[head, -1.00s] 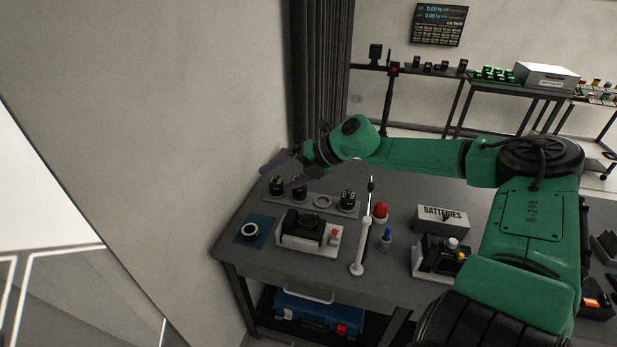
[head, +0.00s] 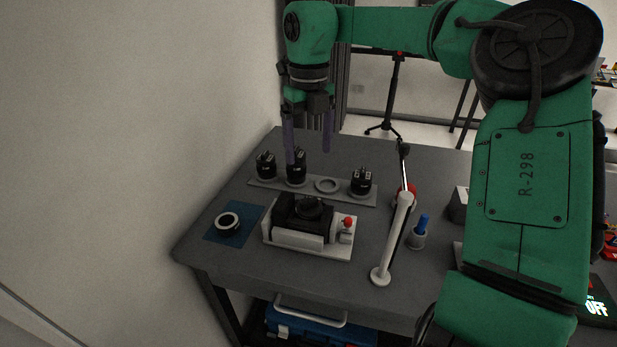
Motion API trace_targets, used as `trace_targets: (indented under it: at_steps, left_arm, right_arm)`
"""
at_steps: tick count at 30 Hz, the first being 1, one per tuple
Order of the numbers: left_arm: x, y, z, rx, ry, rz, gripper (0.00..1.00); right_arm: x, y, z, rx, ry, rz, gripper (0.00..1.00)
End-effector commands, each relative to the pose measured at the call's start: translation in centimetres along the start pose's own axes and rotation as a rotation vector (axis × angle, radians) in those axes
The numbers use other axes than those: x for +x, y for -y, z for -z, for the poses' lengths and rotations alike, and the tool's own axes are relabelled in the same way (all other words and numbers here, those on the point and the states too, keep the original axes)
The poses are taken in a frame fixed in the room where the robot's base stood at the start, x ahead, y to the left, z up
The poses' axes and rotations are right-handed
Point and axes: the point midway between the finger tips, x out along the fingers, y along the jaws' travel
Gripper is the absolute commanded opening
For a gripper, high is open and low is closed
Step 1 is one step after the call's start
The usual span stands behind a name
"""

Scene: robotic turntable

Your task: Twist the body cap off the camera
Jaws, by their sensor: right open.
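A black camera (head: 303,217) sits in a white fixture (head: 297,240) on the dark table, with a red knob (head: 348,221) at the fixture's right end. A round black part, which looks like the body cap (head: 309,207), shows on the camera's upper face. My right gripper (head: 309,158) points down above the rack behind the camera, its two purple-grey fingers apart and empty. Its left finger partly overlaps the middle lens in the picture; I cannot tell whether they touch. My left gripper is out of view.
A grey rack (head: 328,185) holds black lenses (head: 362,181) and an empty ring. A blue mat (head: 233,224) with a dark-and-white ring (head: 228,223) lies left of the camera. A white jointed arm (head: 390,245) and a blue-topped item (head: 420,233) stand to the right.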

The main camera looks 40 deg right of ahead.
Motion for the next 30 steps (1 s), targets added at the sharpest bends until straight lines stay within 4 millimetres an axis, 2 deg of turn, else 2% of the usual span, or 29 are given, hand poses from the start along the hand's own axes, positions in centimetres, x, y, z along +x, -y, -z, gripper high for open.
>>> trace_targets:
  at_steps: [12, 15, 19, 26, 27, 29, 30]
  left_arm:
    - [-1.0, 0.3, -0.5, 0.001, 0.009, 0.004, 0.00]
    - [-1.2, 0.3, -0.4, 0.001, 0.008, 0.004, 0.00]
    - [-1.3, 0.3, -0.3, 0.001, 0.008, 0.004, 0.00]
    - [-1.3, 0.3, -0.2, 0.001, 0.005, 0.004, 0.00]
    - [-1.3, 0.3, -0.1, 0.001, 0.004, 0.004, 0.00]
    - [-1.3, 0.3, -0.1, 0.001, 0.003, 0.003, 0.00]
    - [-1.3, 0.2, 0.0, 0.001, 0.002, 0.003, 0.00]
  right_arm:
    - [9.7, -0.1, 0.2, 0.000, -0.007, -0.004, 0.90]
    - [11.5, -0.1, 0.2, -0.001, -0.006, -0.003, 0.90]
    - [12.8, -0.1, 0.1, 0.000, -0.002, -0.004, 0.90]
    - [13.1, -0.1, 0.1, 0.000, -0.001, -0.004, 0.90]
    - [13.1, -0.1, 0.1, 0.000, -0.001, -0.004, 0.86]
    - [13.1, -0.1, 0.1, 0.000, -0.001, -0.004, 0.63]
    - [13.1, -0.1, 0.1, 0.000, -0.001, -0.004, 0.48]
